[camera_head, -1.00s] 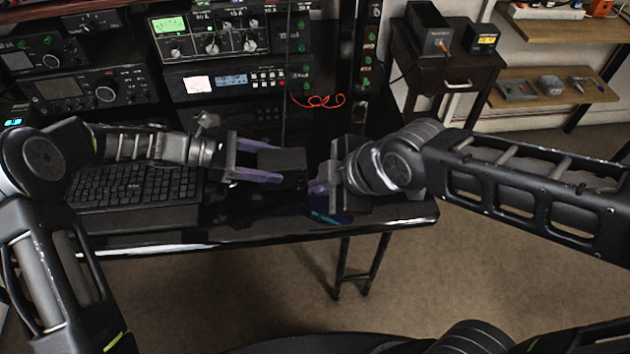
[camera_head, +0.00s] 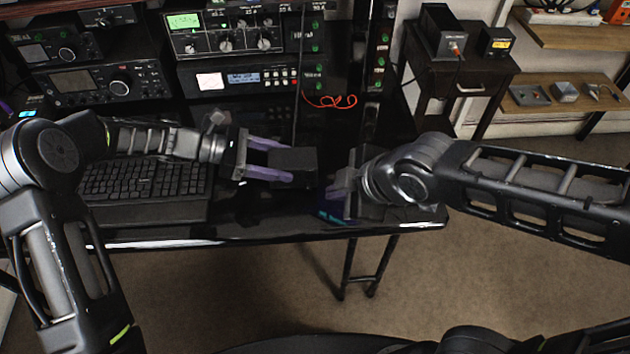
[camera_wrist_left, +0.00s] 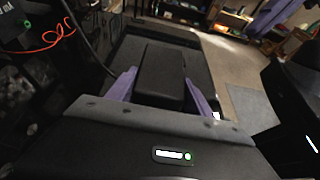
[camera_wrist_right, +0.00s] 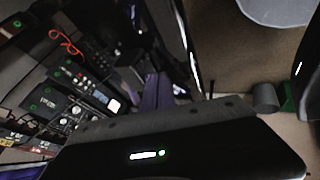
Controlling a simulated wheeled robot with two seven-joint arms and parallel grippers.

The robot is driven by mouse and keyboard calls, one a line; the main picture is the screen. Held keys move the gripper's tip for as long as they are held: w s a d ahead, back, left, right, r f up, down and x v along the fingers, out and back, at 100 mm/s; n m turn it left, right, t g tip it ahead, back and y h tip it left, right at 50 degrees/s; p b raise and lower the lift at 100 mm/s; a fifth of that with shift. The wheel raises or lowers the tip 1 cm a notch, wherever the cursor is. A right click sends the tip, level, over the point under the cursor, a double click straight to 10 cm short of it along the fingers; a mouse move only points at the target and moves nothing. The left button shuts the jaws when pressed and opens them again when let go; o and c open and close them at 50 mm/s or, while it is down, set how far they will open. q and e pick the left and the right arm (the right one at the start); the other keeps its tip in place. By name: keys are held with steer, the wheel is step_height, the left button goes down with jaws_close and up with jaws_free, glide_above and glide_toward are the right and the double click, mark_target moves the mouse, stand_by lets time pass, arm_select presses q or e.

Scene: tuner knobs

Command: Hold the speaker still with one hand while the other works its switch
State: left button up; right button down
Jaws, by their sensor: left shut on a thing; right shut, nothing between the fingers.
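The speaker, a small dark box (camera_head: 296,162), stands near the front edge of the black desk. My left gripper (camera_head: 272,160) reaches it from the left, with its purple fingers shut on its two sides. In the left wrist view the box (camera_wrist_left: 160,78) sits between the two purple fingers. My right gripper (camera_head: 335,207) is to the right of the box and lower in the head view, near the desk's front edge. Its purple fingers are together and empty in the right wrist view (camera_wrist_right: 151,92). The switch cannot be made out, and I cannot tell whether the right fingertips touch the speaker.
A black keyboard (camera_head: 145,182) lies left of the speaker, under my left arm. Radio gear (camera_head: 237,76) is stacked at the back of the desk. A red cable (camera_head: 330,102) lies coiled behind the box. The desk's front edge (camera_head: 270,234) is close to both grippers.

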mark_target(310, 177)
steer(key=x, duration=0.9)
steer(key=shift+w+f, duration=0.35)
steer(key=shift+w, duration=0.5)
steer(key=shift+w+a+f, duration=0.1)
steer(key=shift+w, duration=1.15)
steer(key=shift+w+f, duration=0.1)
steer(key=shift+w, duration=0.1)
